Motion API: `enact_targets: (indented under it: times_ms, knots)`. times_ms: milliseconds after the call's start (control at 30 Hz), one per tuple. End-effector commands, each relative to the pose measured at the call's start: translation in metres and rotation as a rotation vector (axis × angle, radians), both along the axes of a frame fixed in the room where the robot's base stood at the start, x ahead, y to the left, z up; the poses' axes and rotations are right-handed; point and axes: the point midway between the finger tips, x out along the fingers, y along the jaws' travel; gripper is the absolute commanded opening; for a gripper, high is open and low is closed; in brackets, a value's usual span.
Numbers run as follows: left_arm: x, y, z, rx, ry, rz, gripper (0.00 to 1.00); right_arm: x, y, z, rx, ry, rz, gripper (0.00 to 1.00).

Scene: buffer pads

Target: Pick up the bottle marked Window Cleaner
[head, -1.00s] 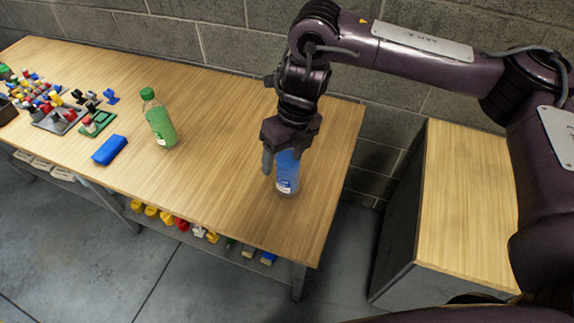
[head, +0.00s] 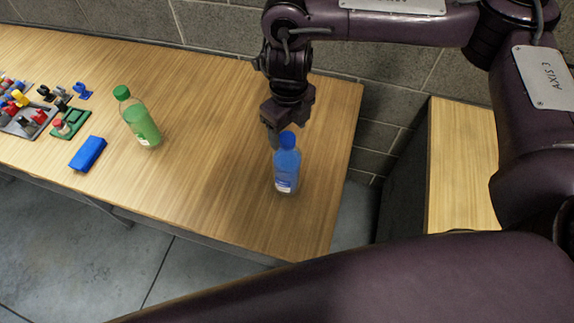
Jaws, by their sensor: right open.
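A blue bottle (head: 287,166) with a blue cap and a small white label stands upright near the table's right end. A green bottle (head: 141,122) with a green cap stands upright further left. The label print is too small to read on either, so I cannot tell which is marked Window Cleaner. My right gripper (head: 284,126) points down just above and behind the blue bottle's cap. It is open and empty. One finger shows left of the cap; the other is mostly hidden. My left gripper is not in view.
A blue block-like object (head: 88,154) lies left of the green bottle. Several small coloured parts on boards, including a green board (head: 72,123), fill the table's left end. The wooden table (head: 215,150) is clear between the bottles. A wood-topped cabinet (head: 462,170) stands at the right.

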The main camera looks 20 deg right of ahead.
Motion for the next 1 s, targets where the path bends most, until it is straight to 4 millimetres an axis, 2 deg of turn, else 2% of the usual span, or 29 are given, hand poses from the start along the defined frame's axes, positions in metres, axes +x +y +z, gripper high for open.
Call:
enact_targets:
  times_ms: [67, 167, 267, 400, 633, 800, 1000]
  knots:
    - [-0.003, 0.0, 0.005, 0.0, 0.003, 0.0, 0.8, -0.003, 0.002, -0.01, 0.001, 0.006, -0.001, 0.65]
    - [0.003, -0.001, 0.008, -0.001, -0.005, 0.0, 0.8, -0.005, 0.003, -0.023, 0.001, 0.007, -0.001, 0.65]
    - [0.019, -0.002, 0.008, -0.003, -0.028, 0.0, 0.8, -0.004, 0.003, -0.036, 0.001, 0.005, -0.002, 0.65]
    - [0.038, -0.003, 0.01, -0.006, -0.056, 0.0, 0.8, -0.003, 0.003, -0.042, 0.0, 0.002, 0.0, 0.65]
    - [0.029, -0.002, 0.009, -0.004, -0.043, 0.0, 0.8, -0.003, 0.003, -0.042, 0.0, 0.001, 0.0, 0.64]
    - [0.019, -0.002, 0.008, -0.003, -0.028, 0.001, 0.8, -0.003, 0.003, -0.042, 0.0, 0.001, 0.0, 0.42]
    - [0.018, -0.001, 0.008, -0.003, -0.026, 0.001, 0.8, -0.003, 0.003, -0.042, 0.0, 0.001, 0.0, 0.16]
